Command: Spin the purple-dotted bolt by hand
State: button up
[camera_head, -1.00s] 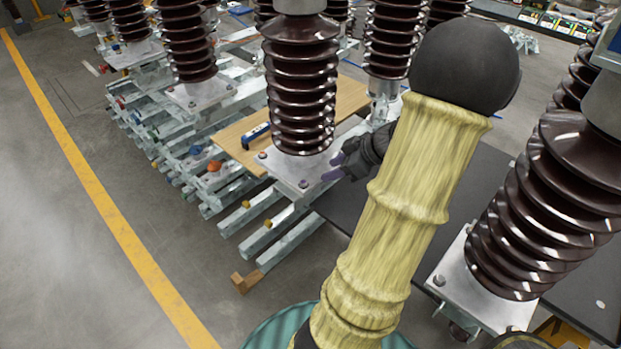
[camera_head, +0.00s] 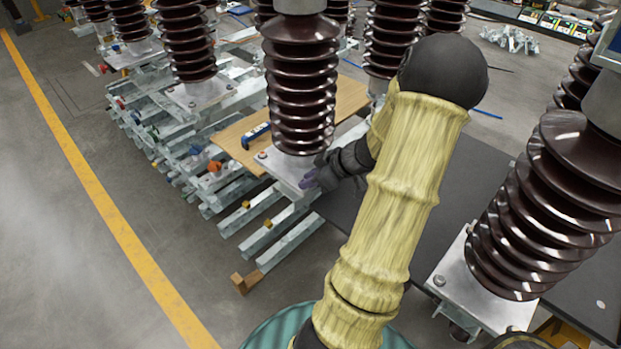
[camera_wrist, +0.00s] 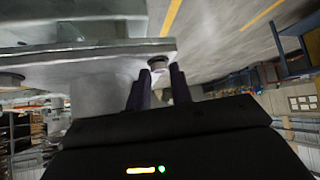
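In the head view my gripper (camera_head: 309,181) is at the front right corner of the metal base plate (camera_head: 284,172) under the middle brown insulator (camera_head: 300,90). The gripper hides the bolt at that corner. In the wrist view my gripper (camera_wrist: 160,80) is open, with two dark fingers apart. A bolt (camera_wrist: 158,62) at the edge of the plate (camera_wrist: 90,55) shows just beyond and between the fingertips. I cannot tell whether the fingers touch it. No purple dot can be made out on it in either current view.
Another bolt (camera_head: 262,155) is on the plate's left corner. A blue tool (camera_head: 256,132) lies on a wooden board (camera_head: 232,140) behind. Open floor lies left of the yellow line (camera_head: 115,220).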

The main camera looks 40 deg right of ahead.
grip_shut()
jog(key=b, duration=0.2)
jog(key=m+h+b, duration=0.1)
jog(key=b, duration=0.1)
jog(key=shift+f+t+b, duration=0.25)
jog(key=shift+t+b, duration=0.05)
jog(key=shift+b, duration=0.05)
